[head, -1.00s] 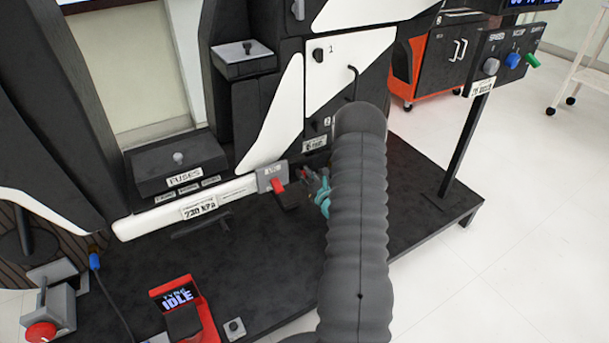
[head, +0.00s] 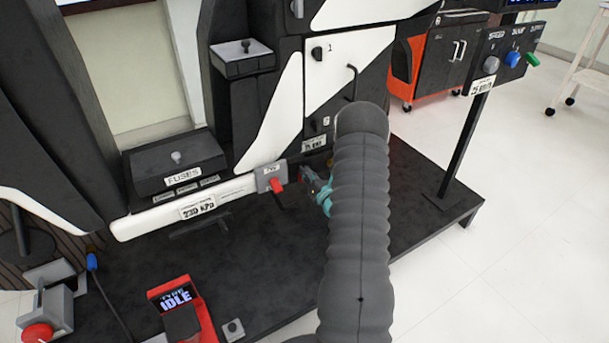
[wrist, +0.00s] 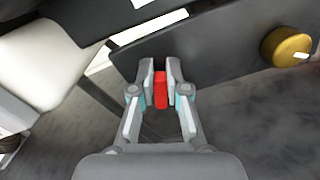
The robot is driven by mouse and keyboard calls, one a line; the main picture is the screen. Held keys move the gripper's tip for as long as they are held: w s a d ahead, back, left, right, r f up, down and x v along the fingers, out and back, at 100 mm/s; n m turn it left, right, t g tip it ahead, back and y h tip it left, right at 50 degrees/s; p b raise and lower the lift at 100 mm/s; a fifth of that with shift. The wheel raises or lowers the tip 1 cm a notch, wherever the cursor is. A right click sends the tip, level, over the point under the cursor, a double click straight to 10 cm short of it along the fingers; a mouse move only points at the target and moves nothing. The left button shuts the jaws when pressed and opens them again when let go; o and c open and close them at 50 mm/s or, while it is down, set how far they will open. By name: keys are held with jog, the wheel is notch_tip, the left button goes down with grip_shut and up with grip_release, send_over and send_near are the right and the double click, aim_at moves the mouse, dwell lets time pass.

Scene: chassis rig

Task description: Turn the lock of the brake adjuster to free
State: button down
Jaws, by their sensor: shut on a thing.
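In the wrist view, my gripper (wrist: 160,88) is shut on a small red tab (wrist: 160,92), which stands upright between the fingertips. The tab sits in front of a dark panel, and I take it to be the lock of the brake adjuster. A gold round knob (wrist: 284,46) with a pale mark is on the panel, right of the fingers. No lock marking is readable.
The fuse box (head: 174,166), white pressure bar (head: 140,222) and red IDLE unit (head: 182,308) are farther left. A post with a knob panel (head: 505,60) stands right.

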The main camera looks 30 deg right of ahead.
jog(key=f+m, duration=0.1)
jog(key=m, duration=0.8)
jog(key=f+m, duration=0.1)
jog(key=m, duration=0.3)
jog(key=shift+d+f+m, duration=0.25)
jog(key=shift+f+m, duration=0.05)
jog(key=shift+f, duration=0.05)
dwell(0.3)
jog(key=c, duration=1.2)
grip_release()
jog(key=shift+a+r, duration=0.1)
jog(key=shift+a, duration=0.05)
jog(key=shift+o, duration=0.2)
jog(key=s, duration=1.2)
